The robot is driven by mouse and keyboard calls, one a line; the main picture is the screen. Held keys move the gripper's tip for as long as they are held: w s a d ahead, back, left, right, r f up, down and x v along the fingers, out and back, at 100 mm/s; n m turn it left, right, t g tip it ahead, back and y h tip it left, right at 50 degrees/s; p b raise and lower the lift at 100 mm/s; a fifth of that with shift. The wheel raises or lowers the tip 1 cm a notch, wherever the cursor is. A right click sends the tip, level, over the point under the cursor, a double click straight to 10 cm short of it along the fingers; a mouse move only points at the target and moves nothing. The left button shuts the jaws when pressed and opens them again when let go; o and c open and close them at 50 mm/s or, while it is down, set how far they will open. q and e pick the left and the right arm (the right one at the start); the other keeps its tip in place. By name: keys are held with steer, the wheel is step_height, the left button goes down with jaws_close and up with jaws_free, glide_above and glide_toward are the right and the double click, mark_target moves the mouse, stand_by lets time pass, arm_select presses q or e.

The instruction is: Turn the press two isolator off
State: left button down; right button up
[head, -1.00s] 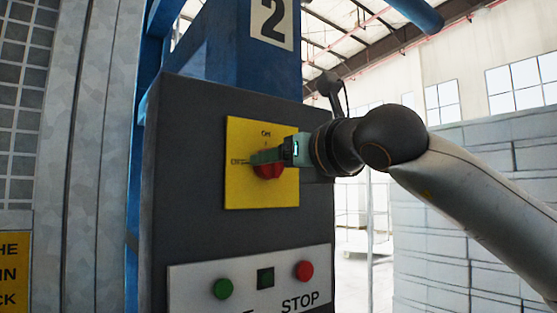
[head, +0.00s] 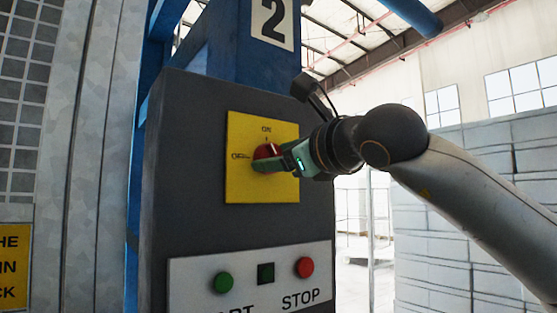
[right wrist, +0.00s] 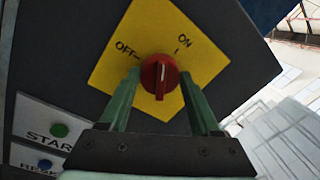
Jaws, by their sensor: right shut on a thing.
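The press two isolator is a round red knob (head: 264,152) on a yellow plate (head: 240,185), on the dark grey box below the number 2. In the right wrist view the knob (right wrist: 159,75) has a raised grip bar with a white mark. The mark points up the picture, between the OFF and ON labels. My right gripper (head: 262,167) comes in from the right and is shut on the knob; in the right wrist view its green fingers (right wrist: 157,92) lie on either side of it. In the head view the fingers hide the knob's lower part. My left gripper is not in view.
Below the plate, a white panel (head: 245,297) carries a green START button (head: 223,282), a small dark square (head: 266,273) and a red STOP button (head: 305,267). A blue column (head: 235,60) rises behind the box. Pale stacked blocks (head: 455,190) stand at the right.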

steer(key=n+y+p, duration=0.1)
steer(key=n, duration=1.1)
steer(key=shift+f, duration=0.1)
steer(key=shift+n, duration=0.3)
steer(key=o, duration=1.4)
steer(key=shift+f, duration=0.1)
steer(key=shift+s, duration=0.1)
